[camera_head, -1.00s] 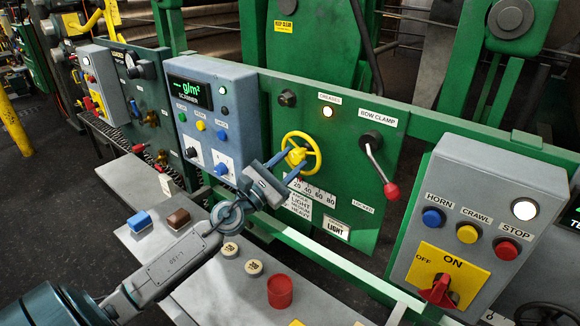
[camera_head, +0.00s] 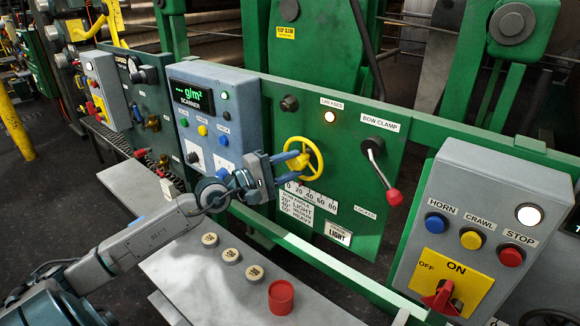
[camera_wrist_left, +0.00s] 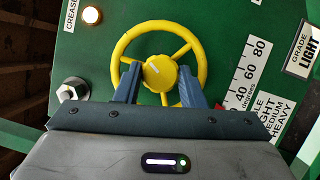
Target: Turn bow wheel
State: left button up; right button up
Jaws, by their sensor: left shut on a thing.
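The yellow bow wheel (camera_head: 318,152) is mounted on the green panel (camera_head: 355,165), left of the bow clamp lever. In the left wrist view the wheel's hub (camera_wrist_left: 160,73), with a white mark on it, lies between my blue fingers. My left gripper (camera_head: 291,160) reaches in from the left and is shut on the wheel; it also shows in the left wrist view (camera_wrist_left: 160,88). Its fingers cover the lower part of the wheel there. A white number scale (camera_head: 310,192) runs below the wheel, partly hidden by the gripper in the wrist view. My right gripper is not in view.
The bow clamp lever's red knob (camera_head: 393,196) hangs right of the wheel. The grey control box (camera_head: 475,235) stands further right, the scanner box (camera_head: 215,150) to the left. Below, the grey shelf (camera_head: 205,285) holds round cream discs and a red cup (camera_head: 281,296).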

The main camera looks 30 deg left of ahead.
pick_arm(q)
jog(key=shift+m+g+b, duration=0.35)
jog(key=shift+m+g, duration=0.05)
jog(key=shift+m, duration=0.6)
jog(key=shift+m+y+b, duration=0.3)
jog(key=shift+m+b, duration=0.1)
jog(key=shift+m, duration=0.1)
jog(key=m+g+y+b, duration=0.1)
jog(key=m+b, duration=0.3)
jog(key=b, duration=0.2)
jog(key=shift+g+b, duration=0.3)
jog(key=shift+b, duration=0.1)
jog(key=shift+d+r+m+y+b, duration=0.1)
jog(key=shift+r+m+y+b, duration=0.05)
jog(key=shift+m+y+b, duration=0.4)
jog(key=shift+r+m+g+y+b, duration=0.1)
jog(key=shift+m+g+y+b, duration=0.2)
jog(key=shift+m+b, duration=0.25)
jog(key=shift+m, duration=0.3)
jog(key=o, duration=1)
